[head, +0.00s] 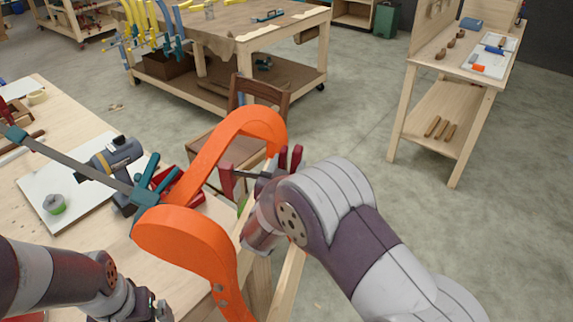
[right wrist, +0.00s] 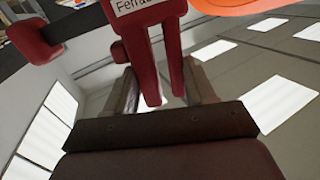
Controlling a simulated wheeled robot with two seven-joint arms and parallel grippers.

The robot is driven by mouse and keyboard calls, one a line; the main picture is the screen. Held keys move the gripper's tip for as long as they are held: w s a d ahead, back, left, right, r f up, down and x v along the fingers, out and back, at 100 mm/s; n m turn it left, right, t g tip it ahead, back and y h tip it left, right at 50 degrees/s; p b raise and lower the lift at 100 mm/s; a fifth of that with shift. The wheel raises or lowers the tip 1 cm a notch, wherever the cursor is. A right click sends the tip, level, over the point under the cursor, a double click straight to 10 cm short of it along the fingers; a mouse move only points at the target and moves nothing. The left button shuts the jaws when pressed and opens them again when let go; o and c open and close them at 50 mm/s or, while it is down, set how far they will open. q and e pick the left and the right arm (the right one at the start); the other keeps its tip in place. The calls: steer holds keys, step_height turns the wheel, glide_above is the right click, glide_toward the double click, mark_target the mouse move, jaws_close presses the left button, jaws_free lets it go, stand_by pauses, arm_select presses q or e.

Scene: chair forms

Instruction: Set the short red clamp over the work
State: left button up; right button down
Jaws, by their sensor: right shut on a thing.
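The short red clamp (head: 228,182) is in my right gripper (head: 268,183), beside the orange curved work (head: 200,235) in the head view. In the right wrist view the red clamp head (right wrist: 150,45) sits between both fingers of the gripper (right wrist: 160,95). Its dark bar and other red jaw (right wrist: 36,44) reach to the left. A corner of the orange work (right wrist: 240,5) shows at the top. A long teal clamp (head: 80,165) lies across the work's left side. My left gripper (head: 145,306) is low at the left; its fingers are unclear.
The wooden bench (head: 30,175) holds a white board (head: 35,190), a power drill (head: 115,155) and a small green-and-grey pot (head: 54,204). A brown chair (head: 258,92) stands behind the work. A tool rack table (head: 455,70) stands at the right, with open floor between.

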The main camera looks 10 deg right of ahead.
step_height(320, 180, down, 8)
steer(key=b, duration=0.5)
steer(key=shift+w+a+r, duration=0.2)
steer(key=shift+w, duration=0.1)
